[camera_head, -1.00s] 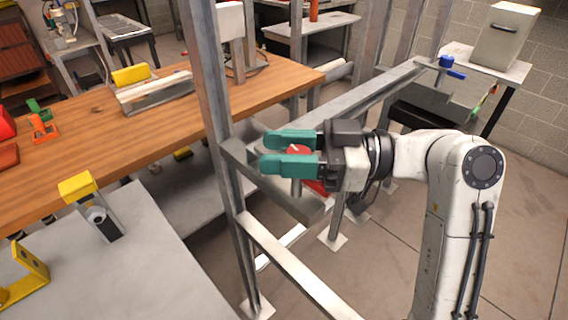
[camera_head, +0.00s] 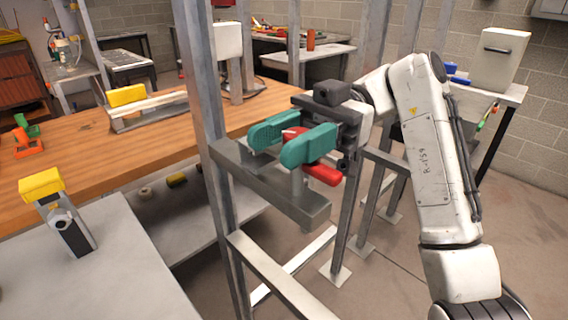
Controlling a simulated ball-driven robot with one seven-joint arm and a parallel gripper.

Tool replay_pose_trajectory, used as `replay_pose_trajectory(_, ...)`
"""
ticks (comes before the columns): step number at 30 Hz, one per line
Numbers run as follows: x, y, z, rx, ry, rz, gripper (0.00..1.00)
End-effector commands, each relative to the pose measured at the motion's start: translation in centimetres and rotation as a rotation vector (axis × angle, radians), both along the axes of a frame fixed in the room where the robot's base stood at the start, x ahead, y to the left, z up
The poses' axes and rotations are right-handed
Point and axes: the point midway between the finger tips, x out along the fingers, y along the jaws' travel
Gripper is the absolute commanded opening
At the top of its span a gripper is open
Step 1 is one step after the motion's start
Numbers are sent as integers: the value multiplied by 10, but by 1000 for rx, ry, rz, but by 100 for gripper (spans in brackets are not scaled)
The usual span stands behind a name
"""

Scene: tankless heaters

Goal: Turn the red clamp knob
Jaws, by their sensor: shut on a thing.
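The red clamp knob (camera_head: 323,174) is a red bar-shaped handle above a grey metal beam (camera_head: 270,188) of the frame. One end sticks out below the nearer finger, and another red part shows between the fingers. My gripper (camera_head: 270,147), with two teal fingers, is shut on the knob, one finger on each side. The fingers hide the middle of the knob. A short grey stem stands below the knob on the beam. The exact contact of the fingers with the knob is partly hidden.
Grey upright posts (camera_head: 202,100) stand close to the left of my gripper. A wooden workbench (camera_head: 110,145) is behind on the left. A grey table (camera_head: 125,262) with a yellow-topped clamp (camera_head: 62,212) is at the front left. Open floor lies to the right.

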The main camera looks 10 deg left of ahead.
Motion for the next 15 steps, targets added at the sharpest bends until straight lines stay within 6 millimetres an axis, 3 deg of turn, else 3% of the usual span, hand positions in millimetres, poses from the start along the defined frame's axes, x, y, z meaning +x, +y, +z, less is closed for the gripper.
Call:
replay_pose_trajectory(1,0,-1,-9,-6,-3,22,12)
replay_pose_trajectory(15,-2,-2,-5,-6,0,147,12)
